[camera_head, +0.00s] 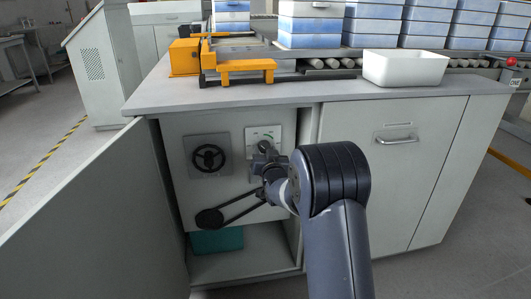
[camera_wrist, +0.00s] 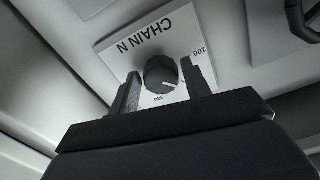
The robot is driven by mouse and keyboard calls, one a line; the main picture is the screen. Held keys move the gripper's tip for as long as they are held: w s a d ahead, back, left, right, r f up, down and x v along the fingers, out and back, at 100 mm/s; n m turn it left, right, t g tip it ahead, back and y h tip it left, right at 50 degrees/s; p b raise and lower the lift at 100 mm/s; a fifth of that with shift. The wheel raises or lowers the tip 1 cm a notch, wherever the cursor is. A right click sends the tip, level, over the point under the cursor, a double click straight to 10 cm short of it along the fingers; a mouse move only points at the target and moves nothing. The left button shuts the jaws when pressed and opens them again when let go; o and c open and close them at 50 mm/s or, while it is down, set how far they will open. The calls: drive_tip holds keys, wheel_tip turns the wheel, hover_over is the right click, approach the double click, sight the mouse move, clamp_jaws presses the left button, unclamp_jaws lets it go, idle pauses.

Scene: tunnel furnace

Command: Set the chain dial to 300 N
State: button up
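The chain dial is a dark round knob (camera_wrist: 161,73) on a white plate marked CHAIN N, which appears upside down in the wrist view. Its white pointer line is at the knob's lower right, between the 100 mark at the right and a small number below that looks like 300. My gripper (camera_wrist: 160,77) has one finger on each side of the knob, with thin gaps showing; contact cannot be made out. In the head view the dial plate (camera_head: 274,132) sits inside the open cabinet, and my gripper (camera_head: 264,157) is in front of it, partly hiding the knob.
A black handwheel (camera_head: 209,158) is left of the dial plate. A belt and pulley (camera_head: 210,219) hang below, above a teal box (camera_head: 217,240). The open cabinet door (camera_head: 90,220) stands at the left. The counter edge is above my arm.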

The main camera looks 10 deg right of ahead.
drive_tip(key=c, duration=0.6)
drive_tip(key=shift+c, duration=0.2)
drive_tip(key=m+b, duration=0.2)
drive_tip(key=shift+f+m, duration=0.1)
drive_tip(key=shift+m, duration=0.3)
drive_tip(key=m+b, duration=0.2)
drive_tip(key=m, duration=0.2)
drive_tip(key=shift+a+b, duration=0.1)
drive_tip(key=shift+b, duration=0.25)
drive_tip(key=m, duration=0.2)
drive_tip(key=m+b, duration=0.1)
drive_tip(key=m, duration=0.1)
drive_tip(key=shift+r, duration=0.25)
drive_tip(key=shift+r+m, duration=0.15)
drive_tip(key=shift+m, duration=1.75)
